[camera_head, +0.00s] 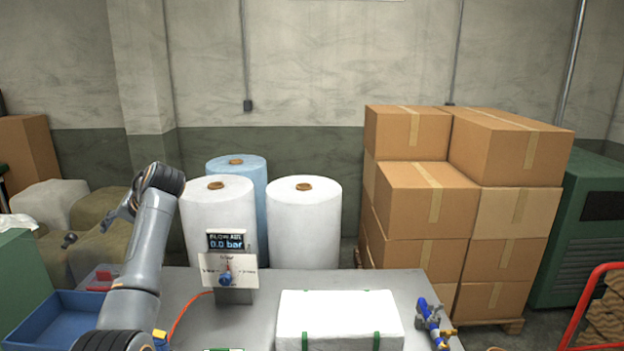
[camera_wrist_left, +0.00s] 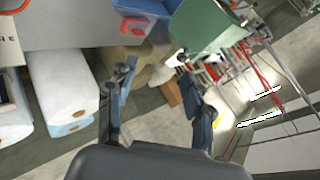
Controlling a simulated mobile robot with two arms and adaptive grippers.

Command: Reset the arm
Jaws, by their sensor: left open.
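My left arm (camera_head: 145,245) rises from the lower left of the head view and bends at a dark joint near the top. My left gripper (camera_head: 88,232) hangs out to the left of that joint, above the floor behind the table. In the left wrist view the left gripper (camera_wrist_left: 157,62) has its two blue-grey fingers spread apart, with nothing between them. My right gripper is in neither view.
A grey table (camera_head: 185,305) holds a white block with green straps (camera_head: 338,315), a gauge stand (camera_head: 230,270), a blue bin (camera_head: 60,318) and a blue-and-metal fitting (camera_head: 432,322). Behind stand white rolls (camera_head: 304,225), stacked cartons (camera_head: 425,200) and sacks (camera_head: 100,215).

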